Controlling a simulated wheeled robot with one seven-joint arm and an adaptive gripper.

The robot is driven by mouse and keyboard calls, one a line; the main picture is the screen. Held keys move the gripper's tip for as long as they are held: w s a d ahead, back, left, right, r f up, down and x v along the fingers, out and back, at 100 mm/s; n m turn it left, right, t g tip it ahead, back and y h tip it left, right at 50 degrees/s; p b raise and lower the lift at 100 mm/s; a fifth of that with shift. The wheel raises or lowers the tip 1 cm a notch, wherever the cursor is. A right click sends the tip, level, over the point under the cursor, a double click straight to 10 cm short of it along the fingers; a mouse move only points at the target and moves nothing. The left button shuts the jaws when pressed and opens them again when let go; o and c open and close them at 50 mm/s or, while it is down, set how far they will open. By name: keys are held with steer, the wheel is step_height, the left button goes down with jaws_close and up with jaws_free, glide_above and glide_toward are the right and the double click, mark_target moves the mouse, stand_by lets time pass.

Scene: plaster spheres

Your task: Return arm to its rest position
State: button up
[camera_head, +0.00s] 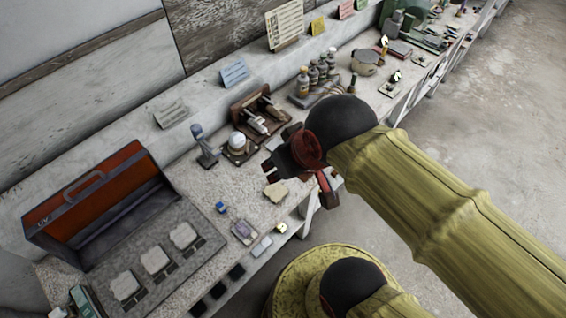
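My arm, in a yellow-green sleeve with a black round joint, reaches in from the lower right of the head view. My gripper (298,172) is at its end, dark with reddish parts. It is over the front part of the bench (215,262), near a small beige piece (276,190). Its fingers point left and downward and appear spread. I see nothing between them, though the wrist hides part of the gripper.
A red-orange case (100,205) stands at the left, with several pale plaster pieces (155,260) before it. A white sphere (237,140) on a stand, a brown rack (258,112) and bottles (313,75) stand behind my gripper. Open floor (500,130) lies to the right.

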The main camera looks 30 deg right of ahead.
step_height(320, 180, down, 9)
steer(key=b, duration=0.9)
stand_by(0.4)
